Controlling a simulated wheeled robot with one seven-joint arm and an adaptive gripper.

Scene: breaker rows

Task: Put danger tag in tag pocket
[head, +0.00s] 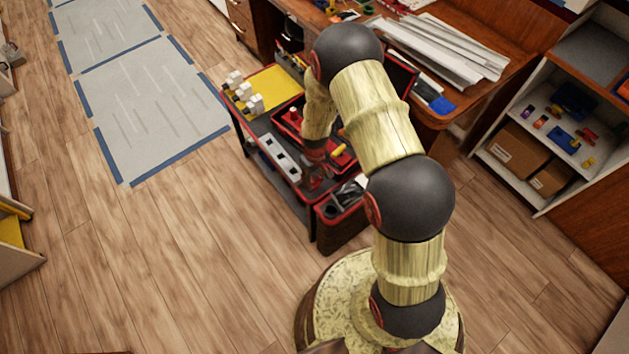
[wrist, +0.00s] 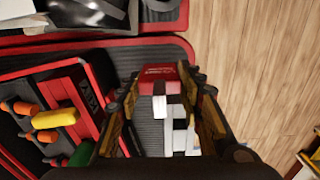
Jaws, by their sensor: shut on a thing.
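My gripper (wrist: 163,88) is over the dark top of a red-edged cart (head: 258,130). Its fingers are shut on a small red piece with faint lettering, which looks like the danger tag (wrist: 160,72). A pale part shows just below the red. In the head view my gripper (head: 316,178) is small and partly hidden by my arm, and the tag cannot be made out there. I cannot pick out the tag pocket for sure in either view.
A red tray (wrist: 88,98) with orange- and yellow-handled tools lies left of my gripper. White blocks (head: 280,158) stand in a row on the cart, near a yellow mat (head: 272,84). A bin (head: 343,205) is at the cart's near end. Open floor lies left.

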